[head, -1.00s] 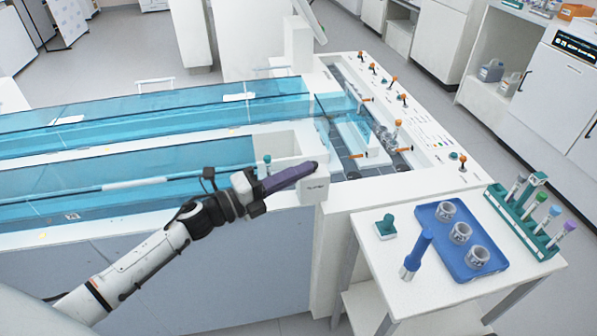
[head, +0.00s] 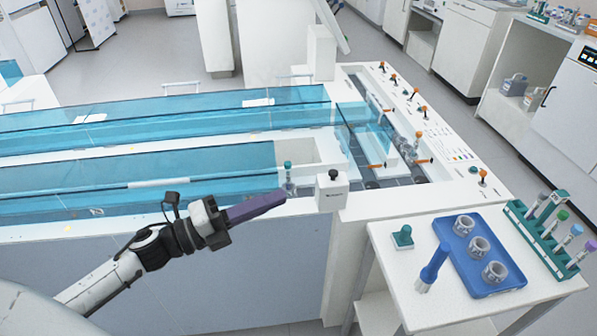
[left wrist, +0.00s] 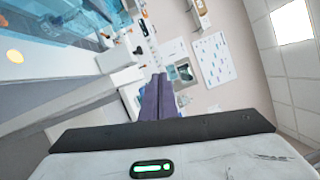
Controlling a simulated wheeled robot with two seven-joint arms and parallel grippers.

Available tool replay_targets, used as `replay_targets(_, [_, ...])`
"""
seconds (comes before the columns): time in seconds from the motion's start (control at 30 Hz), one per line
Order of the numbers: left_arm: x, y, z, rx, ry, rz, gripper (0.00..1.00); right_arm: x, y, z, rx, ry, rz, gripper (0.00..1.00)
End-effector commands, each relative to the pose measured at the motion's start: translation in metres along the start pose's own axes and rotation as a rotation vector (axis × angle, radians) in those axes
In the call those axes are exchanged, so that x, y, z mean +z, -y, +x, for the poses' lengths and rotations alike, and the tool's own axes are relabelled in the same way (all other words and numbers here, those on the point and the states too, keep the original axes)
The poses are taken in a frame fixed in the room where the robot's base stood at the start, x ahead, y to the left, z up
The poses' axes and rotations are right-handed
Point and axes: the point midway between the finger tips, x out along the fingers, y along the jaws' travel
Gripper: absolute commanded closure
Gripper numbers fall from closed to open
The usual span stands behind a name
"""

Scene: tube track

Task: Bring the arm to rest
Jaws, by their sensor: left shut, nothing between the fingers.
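My left arm comes in from the lower left in the head view. Its gripper (head: 283,198) has dark purple fingers, shut together with nothing between them. The gripper is in front of the near side of the tube track (head: 250,205), left of a small white box with a black knob (head: 332,190). The shut fingers (left wrist: 160,84) also show in the left wrist view, pointing away from the camera. My right gripper is in neither view.
A white side table (head: 385,235) at the right holds a blue tray (head: 443,232) with several grey cups, a green tube rack (head: 540,240), a blue-handled tool (head: 434,268) and a small green block (head: 403,236). Blue clear covers (head: 130,180) run along the track. Grey floor lies beyond.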

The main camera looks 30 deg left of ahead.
Motion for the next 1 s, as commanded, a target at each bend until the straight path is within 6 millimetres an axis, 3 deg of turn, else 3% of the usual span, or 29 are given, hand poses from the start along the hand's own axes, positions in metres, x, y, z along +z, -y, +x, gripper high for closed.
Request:
replay_targets(0.13, [0.0,0.0,-0.001,0.0,0.002,-0.003,1.0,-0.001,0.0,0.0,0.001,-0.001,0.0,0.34])
replay_targets(0.23, [-0.003,-0.011,-0.003,0.015,0.049,-0.094,1.0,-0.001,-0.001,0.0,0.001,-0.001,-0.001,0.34])
replay_targets(0.37, [-0.019,-0.058,-0.015,0.085,0.246,-0.472,1.0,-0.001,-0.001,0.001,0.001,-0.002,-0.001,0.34])
replay_targets(0.5, [-0.073,-0.135,-0.046,0.214,0.541,-1.045,1.0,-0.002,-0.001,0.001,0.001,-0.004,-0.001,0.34])
replay_targets(0.63, [-0.14,-0.182,-0.074,0.33,0.754,-1.453,1.0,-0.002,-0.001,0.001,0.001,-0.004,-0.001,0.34])
replay_targets(0.8, [-0.21,-0.207,-0.097,0.442,0.928,-1.774,1.0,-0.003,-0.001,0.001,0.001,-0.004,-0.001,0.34])
replay_targets(0.9, [-0.231,-0.211,-0.102,0.476,0.976,-1.858,1.0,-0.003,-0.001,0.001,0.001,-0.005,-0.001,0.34])
replay_targets(1.0, [-0.237,-0.212,-0.104,0.489,0.992,-1.885,1.0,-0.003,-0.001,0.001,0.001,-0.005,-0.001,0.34])
